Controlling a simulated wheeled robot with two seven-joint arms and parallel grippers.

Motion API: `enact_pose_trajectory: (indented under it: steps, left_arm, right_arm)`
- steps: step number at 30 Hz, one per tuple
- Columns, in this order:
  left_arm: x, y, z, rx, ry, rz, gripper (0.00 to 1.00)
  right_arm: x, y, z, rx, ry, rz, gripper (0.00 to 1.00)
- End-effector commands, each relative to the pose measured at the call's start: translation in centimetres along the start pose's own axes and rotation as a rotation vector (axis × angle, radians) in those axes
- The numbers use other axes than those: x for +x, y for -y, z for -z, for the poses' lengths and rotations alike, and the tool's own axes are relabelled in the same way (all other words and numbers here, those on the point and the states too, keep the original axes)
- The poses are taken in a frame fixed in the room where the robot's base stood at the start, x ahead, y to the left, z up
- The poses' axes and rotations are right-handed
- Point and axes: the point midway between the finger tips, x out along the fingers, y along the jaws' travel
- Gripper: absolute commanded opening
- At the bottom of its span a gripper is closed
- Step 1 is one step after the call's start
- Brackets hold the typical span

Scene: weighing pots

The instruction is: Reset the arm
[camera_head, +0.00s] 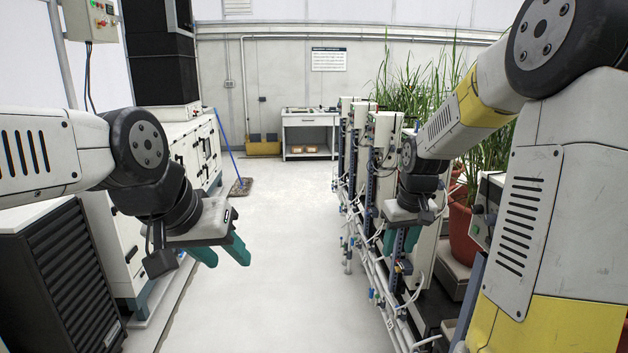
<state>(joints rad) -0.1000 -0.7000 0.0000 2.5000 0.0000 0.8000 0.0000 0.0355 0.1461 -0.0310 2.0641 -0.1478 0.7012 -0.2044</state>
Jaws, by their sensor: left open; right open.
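My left gripper (221,252) hangs over the aisle at the left, its two green fingers pointing down and apart, with nothing between them. My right gripper (399,240) is at the right, in front of the row of weighing stations, with its green fingers pointing down. It looks empty, though its fingers are small and partly lost against the frames behind. Neither gripper visibly holds a pot. A terracotta pot (463,232) with tall green plants (490,150) stands at the right, partly hidden by my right arm.
White weighing stations (383,128) with posts and hoses line the right side. White cabinets (190,150) and a dark vented unit (68,285) stand at the left. A white table (310,119) stands at the far wall. The aisle floor (290,215) between is clear.

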Motion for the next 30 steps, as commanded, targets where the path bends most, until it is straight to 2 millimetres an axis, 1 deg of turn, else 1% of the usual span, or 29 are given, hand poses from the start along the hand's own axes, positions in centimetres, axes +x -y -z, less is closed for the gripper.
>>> enact_pose_trajectory:
  steps: [1, 3, 5, 6, 8, 9, 12, 15, 18, 21, 24, 30]
  left_arm:
    - [0.0, 0.0, 0.0, 0.000, 0.000, 0.000, 0.42]
    - [0.0, 0.0, 0.0, 0.000, 0.000, 0.000, 0.42]
    - [0.0, 0.0, 0.0, 0.000, 0.000, 0.000, 0.42]
    - [0.0, 0.0, 0.0, 0.000, 0.000, 0.000, 0.42]
    - [0.0, 0.0, 0.0, 0.000, 0.000, 0.000, 0.42]
    - [0.0, 0.0, 0.0, 0.000, 0.000, 0.000, 0.42]
    - [0.0, 0.0, 0.0, 0.000, 0.000, 0.000, 0.42]
    - [0.0, 0.0, 0.0, 0.000, 0.000, 0.000, 0.42]
    - [0.0, 0.0, 0.0, 0.000, 0.000, 0.000, 0.42]
    - [0.0, 0.0, 0.0, 0.000, 0.000, 0.000, 0.42]
    - [0.0, 0.0, 0.0, 0.000, 0.000, 0.000, 0.42]
    - [0.0, 0.0, 0.0, 0.000, 0.000, 0.000, 0.42]
  right_arm:
    - [-2.5, 0.9, -0.8, 0.014, -0.037, 0.003, 0.42]
    - [-5.2, 2.1, -2.2, 0.036, -0.077, 0.010, 0.42]
    - [-7.2, 3.2, -3.5, 0.056, -0.109, 0.018, 0.42]
    - [-8.5, 3.9, -4.5, 0.067, -0.131, 0.024, 0.42]
    - [-10.2, 4.9, -6.0, 0.086, -0.164, 0.034, 0.42]
    - [-11.2, 5.6, -7.1, 0.096, -0.187, 0.041, 0.42]
    - [-13.2, 7.3, -9.8, 0.123, -0.237, 0.061, 0.42]
    - [-14.5, 8.6, -12.1, 0.144, -0.281, 0.080, 0.42]
    - [-15.2, 9.5, -13.9, 0.162, -0.311, 0.096, 0.42]
    - [-15.5, 10.0, -14.9, 0.171, -0.328, 0.106, 0.42]
    - [-15.5, 10.2, -15.3, 0.176, -0.333, 0.110, 0.42]
    - [-15.5, 10.2, -15.3, 0.176, -0.333, 0.110, 0.42]
